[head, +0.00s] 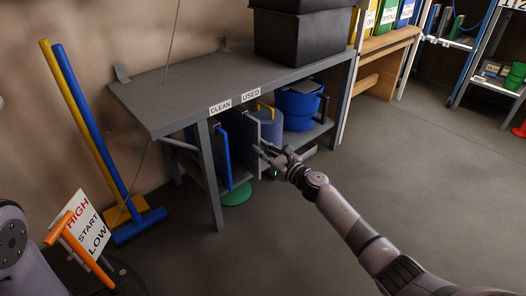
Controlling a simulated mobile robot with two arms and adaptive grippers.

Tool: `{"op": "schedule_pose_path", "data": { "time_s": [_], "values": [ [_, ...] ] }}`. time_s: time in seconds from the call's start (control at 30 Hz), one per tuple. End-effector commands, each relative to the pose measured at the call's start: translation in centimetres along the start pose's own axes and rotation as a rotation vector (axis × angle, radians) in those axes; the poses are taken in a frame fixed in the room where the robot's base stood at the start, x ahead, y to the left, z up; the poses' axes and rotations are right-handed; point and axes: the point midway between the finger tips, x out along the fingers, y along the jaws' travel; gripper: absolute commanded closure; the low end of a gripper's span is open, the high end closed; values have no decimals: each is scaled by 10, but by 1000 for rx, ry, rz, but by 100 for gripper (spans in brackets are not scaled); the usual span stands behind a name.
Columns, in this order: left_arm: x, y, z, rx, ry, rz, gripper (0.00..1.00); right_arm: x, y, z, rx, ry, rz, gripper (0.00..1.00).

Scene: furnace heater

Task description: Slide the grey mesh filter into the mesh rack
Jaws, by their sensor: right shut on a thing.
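The rack (208,185) is the space under a grey workbench, with CLEAN and USED labels on its front edge. A blue-edged flat panel (223,155) stands upright under CLEAN. A grey flat panel, which looks like the grey mesh filter (252,142), stands upright under USED, to the right of the blue one. My right gripper (266,153) is at the front edge of the grey panel, shut on it; the fingers are small and the contact is partly hidden. How deep the panel sits is hard to tell. My left gripper is out of view.
Black bins (302,38) sit on top. Brooms (97,135) and a HIGH/START/LOW sign (85,228) are at left.

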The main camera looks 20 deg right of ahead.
Motion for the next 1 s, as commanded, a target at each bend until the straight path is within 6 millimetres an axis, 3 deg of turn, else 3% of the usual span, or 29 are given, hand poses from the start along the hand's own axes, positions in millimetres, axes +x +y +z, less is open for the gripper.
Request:
{"op": "schedule_pose_path", "data": {
  "time_s": [1.0],
  "values": [
    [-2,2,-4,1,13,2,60,13,0,0,1,-2,1,100]
  ]
}}
